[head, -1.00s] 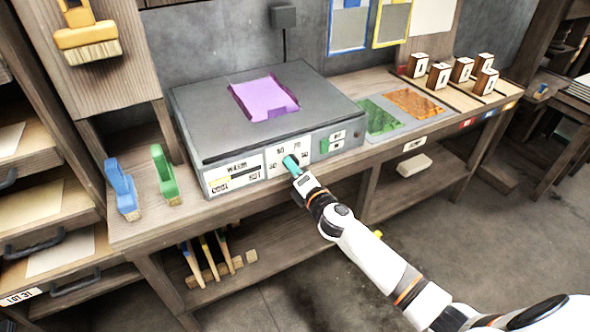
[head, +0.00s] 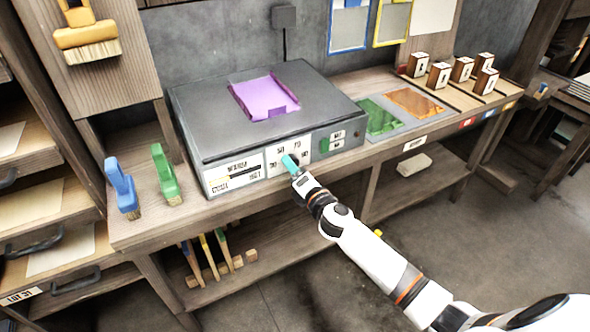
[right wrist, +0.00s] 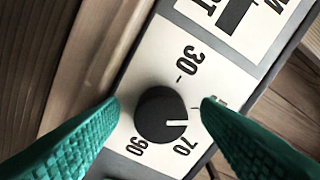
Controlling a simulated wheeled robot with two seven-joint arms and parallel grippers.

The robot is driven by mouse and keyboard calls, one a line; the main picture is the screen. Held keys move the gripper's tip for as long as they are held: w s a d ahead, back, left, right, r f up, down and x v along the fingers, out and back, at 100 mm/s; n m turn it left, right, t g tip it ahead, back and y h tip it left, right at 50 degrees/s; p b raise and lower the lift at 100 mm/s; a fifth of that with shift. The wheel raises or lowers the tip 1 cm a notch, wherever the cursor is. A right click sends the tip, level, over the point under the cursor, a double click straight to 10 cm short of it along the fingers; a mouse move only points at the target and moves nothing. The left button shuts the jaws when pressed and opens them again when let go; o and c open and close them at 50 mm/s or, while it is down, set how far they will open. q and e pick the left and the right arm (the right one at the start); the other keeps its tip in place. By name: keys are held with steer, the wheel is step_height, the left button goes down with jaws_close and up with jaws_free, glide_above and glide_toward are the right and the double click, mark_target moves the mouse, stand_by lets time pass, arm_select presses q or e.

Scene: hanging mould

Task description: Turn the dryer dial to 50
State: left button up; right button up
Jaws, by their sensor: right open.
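The dryer (head: 262,115) is a grey box on the bench with a white dial panel on its front. Its round black dial (right wrist: 160,118) shows in the right wrist view, with a white pointer mark. The mark points right and slightly down, between the 70 (right wrist: 183,146) and a label mostly covered by the right-hand finger. The 30 (right wrist: 188,62) and 90 (right wrist: 136,146) are readable. My right gripper (head: 289,161) is open in front of the panel. In the wrist view its green fingers stand on either side of the dial, with gaps. My left gripper is out of view.
A purple sheet-like piece (head: 265,97) lies on the dryer. A green switch (head: 324,146) sits right of the dial. Blue (head: 121,187) and green (head: 165,175) brushes stand to the left. Green and orange sheets lie to the right.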

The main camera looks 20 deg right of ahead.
steer(key=s+d, duration=0.1)
steer(key=s, duration=1.1)
steer(key=shift+b, duration=0.45)
steer(key=s+d+f+m+g+h+p, duration=0.1)
steer(key=s+f+m+g, duration=0.25)
steer(key=f, duration=0.65)
steer(key=s+d+f+m+g+h+p, duration=0.15)
steer(key=s+f+m, duration=0.25)
steer(key=f, duration=0.7)
steer(key=s+d+f+m+g, duration=0.1)
steer(key=s+f+m+g, duration=0.25)
steer(key=f, duration=0.65)
steer(key=s+a+f+m+g, duration=0.2)
steer(key=s+f+m, duration=0.2)
steer(key=s, duration=0.7)
steer(key=s+a+f+m+g+p, duration=0.1)
steer(key=s+a+f+m+g, duration=0.1)
steer(key=s+f, duration=0.5)
steer(key=s+a+f+m+g+p, duration=0.1)
steer(key=s+f+m+g, duration=0.3)
steer(key=s, duration=1)
steer(key=shift+s+a+f+m+y, duration=0.35)
steer(key=shift+a+f+m+y, duration=0.1)
steer(key=shift+a+f+m, duration=0.3)
